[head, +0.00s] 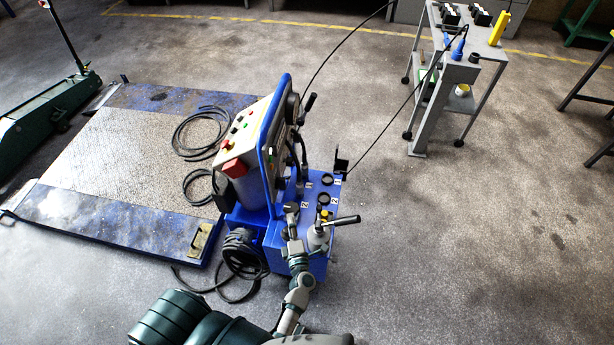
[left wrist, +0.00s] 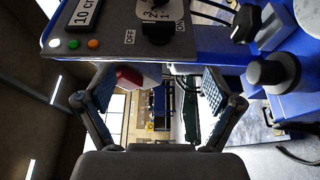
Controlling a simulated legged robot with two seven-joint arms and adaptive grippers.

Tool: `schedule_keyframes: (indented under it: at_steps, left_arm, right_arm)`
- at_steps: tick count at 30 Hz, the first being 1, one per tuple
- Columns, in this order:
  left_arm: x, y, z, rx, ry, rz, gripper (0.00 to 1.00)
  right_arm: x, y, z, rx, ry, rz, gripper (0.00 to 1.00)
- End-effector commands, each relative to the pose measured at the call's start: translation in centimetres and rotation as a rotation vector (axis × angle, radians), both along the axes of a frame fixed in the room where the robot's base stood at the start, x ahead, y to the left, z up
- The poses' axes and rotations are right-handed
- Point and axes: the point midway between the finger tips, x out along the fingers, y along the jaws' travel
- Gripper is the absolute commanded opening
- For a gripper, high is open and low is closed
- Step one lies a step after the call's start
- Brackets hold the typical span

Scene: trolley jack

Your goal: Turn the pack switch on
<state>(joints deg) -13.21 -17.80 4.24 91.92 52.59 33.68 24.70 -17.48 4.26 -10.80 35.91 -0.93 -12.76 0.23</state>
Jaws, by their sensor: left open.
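The blue power pack (head: 262,222) stands on the floor with a tilted control panel (head: 240,133) on top. In the left wrist view the pack switch (left wrist: 158,32) is a black knob on the grey panel, between OFF and ON labels, with numbers above it. I cannot tell which label it points to. My left gripper (head: 291,208) is close by the pack. In the left wrist view its two fingers (left wrist: 155,95) are spread apart and empty, below the panel edge and apart from the knob. My right gripper is not in view.
Panel lamps (left wrist: 73,43) sit left of the switch. A red block (head: 232,168) juts from the panel. A lever (head: 343,220) and black caps (head: 327,180) sit on the pack.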

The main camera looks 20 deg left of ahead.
Motion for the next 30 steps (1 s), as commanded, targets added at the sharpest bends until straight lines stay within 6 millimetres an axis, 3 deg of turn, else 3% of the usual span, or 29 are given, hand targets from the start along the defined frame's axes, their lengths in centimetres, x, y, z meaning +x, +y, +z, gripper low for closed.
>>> schedule_keyframes:
  at_steps: [5,21,30]
  left_arm:
    - [1.9,1.2,0.2,0.000,-0.005,0.006,0.92]
    - [11.8,8.4,0.0,0.004,0.000,0.002,0.92]
    - [13.9,9.8,0.0,0.002,0.000,0.001,0.92]
  right_arm:
    - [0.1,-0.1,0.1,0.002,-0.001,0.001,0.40]
    - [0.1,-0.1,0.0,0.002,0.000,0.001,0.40]
    - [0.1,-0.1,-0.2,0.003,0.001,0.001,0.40]
